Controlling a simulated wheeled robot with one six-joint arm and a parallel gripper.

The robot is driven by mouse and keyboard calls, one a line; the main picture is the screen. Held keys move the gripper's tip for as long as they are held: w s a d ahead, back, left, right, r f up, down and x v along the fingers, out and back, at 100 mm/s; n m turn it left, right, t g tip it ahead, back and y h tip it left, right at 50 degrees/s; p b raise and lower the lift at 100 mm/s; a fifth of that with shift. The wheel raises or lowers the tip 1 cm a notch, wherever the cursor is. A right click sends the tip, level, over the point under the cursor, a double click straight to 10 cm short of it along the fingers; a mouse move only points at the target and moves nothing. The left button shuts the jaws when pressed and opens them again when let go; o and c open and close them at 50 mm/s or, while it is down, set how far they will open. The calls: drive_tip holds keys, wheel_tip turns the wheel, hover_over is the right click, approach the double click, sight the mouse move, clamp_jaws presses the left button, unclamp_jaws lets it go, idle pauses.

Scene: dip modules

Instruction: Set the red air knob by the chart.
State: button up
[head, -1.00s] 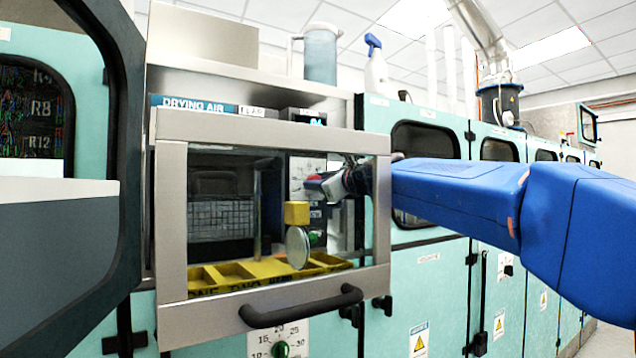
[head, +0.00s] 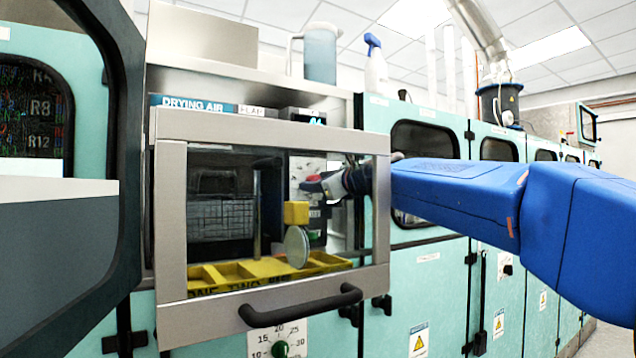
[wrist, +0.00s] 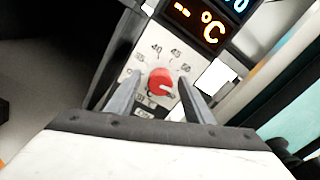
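The red knob (wrist: 161,80) sits on a white panel with a printed scale; 40, 45 and 50 can be read around it. A light mark shows on its lower right side. My gripper (wrist: 159,86) is open, one finger on each side of the knob, with gaps visible between fingers and knob. In the head view my gripper (head: 330,186) is at the panel behind the framed window, with a bit of red at its tip. I cannot make out a chart for certain.
An orange display (wrist: 195,20) reading "-- °C" is above the knob. The steel window frame (head: 270,128) has a black handle (head: 300,308). A yellow tray (head: 225,275) and a round disc (head: 297,247) are behind the glass.

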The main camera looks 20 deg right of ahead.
drive_tip(key=v, duration=1.7)
drive_tip(key=shift+s, duration=0.15)
